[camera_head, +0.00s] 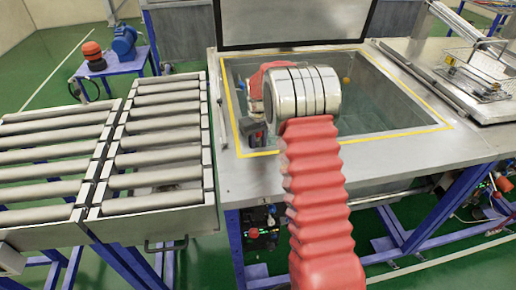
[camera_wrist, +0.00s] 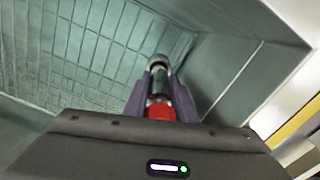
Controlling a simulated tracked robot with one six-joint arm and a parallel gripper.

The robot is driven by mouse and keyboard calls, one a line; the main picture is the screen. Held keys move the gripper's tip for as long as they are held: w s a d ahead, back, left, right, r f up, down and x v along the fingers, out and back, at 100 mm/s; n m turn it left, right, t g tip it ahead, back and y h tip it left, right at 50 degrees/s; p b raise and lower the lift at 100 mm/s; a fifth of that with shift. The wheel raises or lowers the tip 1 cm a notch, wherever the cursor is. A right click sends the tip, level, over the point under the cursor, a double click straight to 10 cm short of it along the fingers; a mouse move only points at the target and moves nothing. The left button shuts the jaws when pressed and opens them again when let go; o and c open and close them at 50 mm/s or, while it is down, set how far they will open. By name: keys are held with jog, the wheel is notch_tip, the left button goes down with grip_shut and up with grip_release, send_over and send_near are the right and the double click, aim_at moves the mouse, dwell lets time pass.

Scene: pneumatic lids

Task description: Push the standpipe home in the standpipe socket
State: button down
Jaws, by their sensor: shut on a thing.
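The standpipe (camera_wrist: 159,88) shows in the wrist view as a dark tube with a red part (camera_wrist: 160,111) at its near end. My gripper (camera_wrist: 161,80) is shut on it, one purple-grey finger on each side. A pale grey ring shows at the tube's far end; I cannot tell whether it belongs to the pipe or to the standpipe socket. The socket is not clearly visible, so I cannot tell whether the pipe touches it. In the head view my arm reaches into the open tank (camera_head: 406,131) on its left side; the pipe is hidden there.
The tank has a yellow-lined rim, an open lid (camera_head: 290,20) behind and tiled walls. A small orange ball (camera_head: 347,82) shows inside. Roller conveyors (camera_head: 160,140) stand at left. A wire basket (camera_head: 478,70) sits on the right counter. A tank wall (camera_wrist: 235,75) is close on the right in the wrist view.

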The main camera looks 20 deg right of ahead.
aim_at(260, 137)
jog(key=shift+s+d+f, duration=0.3)
jog(key=shift+d+f, duration=0.05)
jog(key=shift+f, duration=0.25)
dwell(0.3)
jog(key=shift+s+d+f, duration=0.15)
jog(key=shift+s, duration=0.05)
dwell(1.4)
jog(key=shift+s+f, duration=0.15)
dwell(0.7)
jog(key=c, duration=1.4)
grip_release()
jog(key=shift+w+a+r, duration=0.1)
jog(key=shift+a+r, duration=0.05)
jog(key=shift+r, duration=1.35)
jog(key=shift+w+a+r, duration=0.1)
jog(key=shift+r, duration=2.1)
